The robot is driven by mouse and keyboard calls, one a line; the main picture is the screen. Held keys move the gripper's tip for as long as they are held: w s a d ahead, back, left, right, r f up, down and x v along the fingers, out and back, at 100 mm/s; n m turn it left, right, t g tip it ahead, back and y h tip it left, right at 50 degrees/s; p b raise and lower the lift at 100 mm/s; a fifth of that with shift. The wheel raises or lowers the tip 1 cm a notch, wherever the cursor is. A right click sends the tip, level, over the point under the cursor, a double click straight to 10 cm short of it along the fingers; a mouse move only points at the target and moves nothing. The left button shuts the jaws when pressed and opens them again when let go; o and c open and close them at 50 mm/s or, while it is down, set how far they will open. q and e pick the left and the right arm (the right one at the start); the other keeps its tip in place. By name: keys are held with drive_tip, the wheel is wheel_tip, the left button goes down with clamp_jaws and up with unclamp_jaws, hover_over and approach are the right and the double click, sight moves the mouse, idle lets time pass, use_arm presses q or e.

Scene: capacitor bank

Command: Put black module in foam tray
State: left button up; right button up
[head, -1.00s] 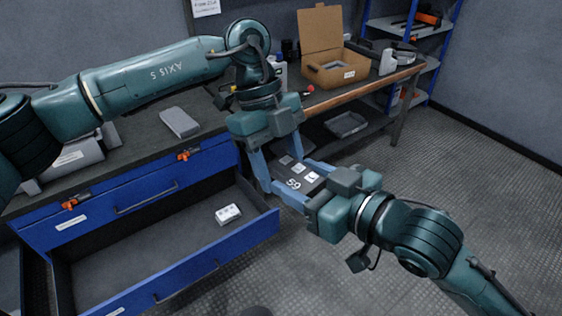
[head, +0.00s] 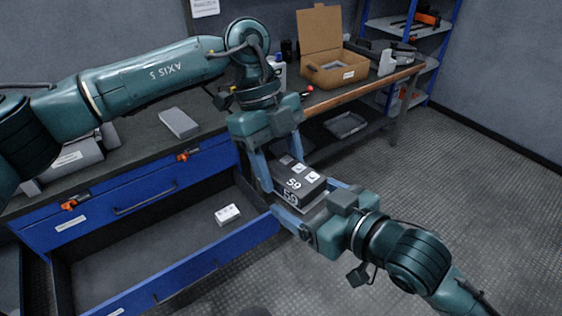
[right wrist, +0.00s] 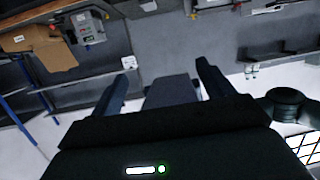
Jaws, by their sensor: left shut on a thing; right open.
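The black module (head: 303,178), a dark box with white labels and the number 59, hangs in the air in front of the bench. My left gripper (head: 284,170) is shut on it from above. My right gripper (head: 308,200) is open at the module's lower right side, its fingers just short of or beside it; contact cannot be told. In the right wrist view a dark block (right wrist: 172,92), probably the module, shows between the open fingers (right wrist: 166,72). An open cardboard box (head: 336,70) on the bench has a grey insert, possibly the foam tray.
An open blue drawer (head: 160,250) below the module's left holds a small white part (head: 228,214). A grey block (head: 179,123) lies on the bench (head: 215,115). A dark tray (head: 346,124) sits on the low shelf. Blue shelving (head: 425,60) stands behind. The floor at right is clear.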

drive_tip(key=s+d+f+m+h, duration=0.2)
drive_tip(key=s+f, duration=0.3)
drive_tip(key=f, duration=0.7)
drive_tip(key=s+d+f+m+g+h, duration=0.1)
drive_tip(key=s+d+f, duration=0.4)
drive_tip(key=f, duration=0.8)
drive_tip(key=shift+f+m+g+h, duration=0.15)
drive_tip(key=shift+m+g+h, duration=0.15)
drive_tip(key=shift+m+h, duration=0.65)
